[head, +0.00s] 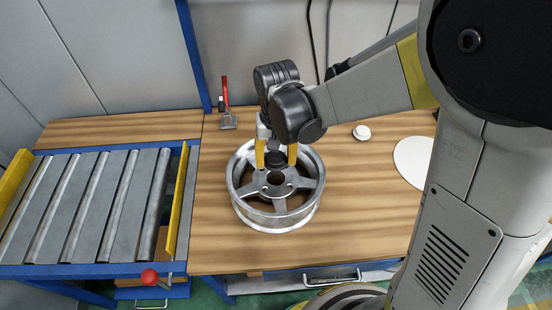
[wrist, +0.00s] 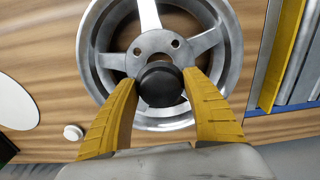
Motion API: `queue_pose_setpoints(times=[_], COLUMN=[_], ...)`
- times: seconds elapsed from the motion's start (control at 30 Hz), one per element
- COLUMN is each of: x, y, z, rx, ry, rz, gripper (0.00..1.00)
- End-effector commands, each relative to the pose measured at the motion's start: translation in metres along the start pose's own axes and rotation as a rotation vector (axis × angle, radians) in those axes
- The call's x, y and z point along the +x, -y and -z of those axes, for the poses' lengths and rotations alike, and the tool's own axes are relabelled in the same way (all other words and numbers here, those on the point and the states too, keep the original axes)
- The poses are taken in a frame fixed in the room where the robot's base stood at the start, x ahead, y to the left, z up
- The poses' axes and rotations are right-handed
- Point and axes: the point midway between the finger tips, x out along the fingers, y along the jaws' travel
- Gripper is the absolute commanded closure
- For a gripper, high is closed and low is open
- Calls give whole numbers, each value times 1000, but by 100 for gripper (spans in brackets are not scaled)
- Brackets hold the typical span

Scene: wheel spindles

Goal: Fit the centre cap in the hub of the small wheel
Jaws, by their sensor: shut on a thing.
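The small wheel (head: 246,205) is a silver spoked rim lying flat on the wooden table. Its hub with bolt holes shows in the head view (head: 275,190) and the wheel also shows in the wrist view (wrist: 222,62). My gripper (head: 276,164) is over the back part of the wheel, its yellow fingers pointing down. In the wrist view my gripper (wrist: 160,88) is shut on a dark round centre cap (wrist: 160,84). The cap appears above the hub and covers part of it. The head view shows the hub's dark centre opening just in front of the cap.
A small white round piece (head: 362,132) and a white disc (head: 414,162) lie on the table to the right. A red-handled tool (head: 227,108) stands at the back. A roller conveyor (head: 88,205) with yellow rails is at the left.

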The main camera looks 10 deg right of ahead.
Motion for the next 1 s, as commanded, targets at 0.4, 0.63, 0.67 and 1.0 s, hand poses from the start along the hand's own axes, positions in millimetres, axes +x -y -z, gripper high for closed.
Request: queue_pose_setpoints(times=[0.4, 0.63, 0.67, 1.0], x=[26, 38, 40, 58], y=[0, 0, 0, 0], z=[0, 0, 0, 0], rx=[0, 0, 0, 0], ry=[0, 0, 0, 0], rz=[0, 0, 0, 0], gripper=[68, 68, 68, 68])
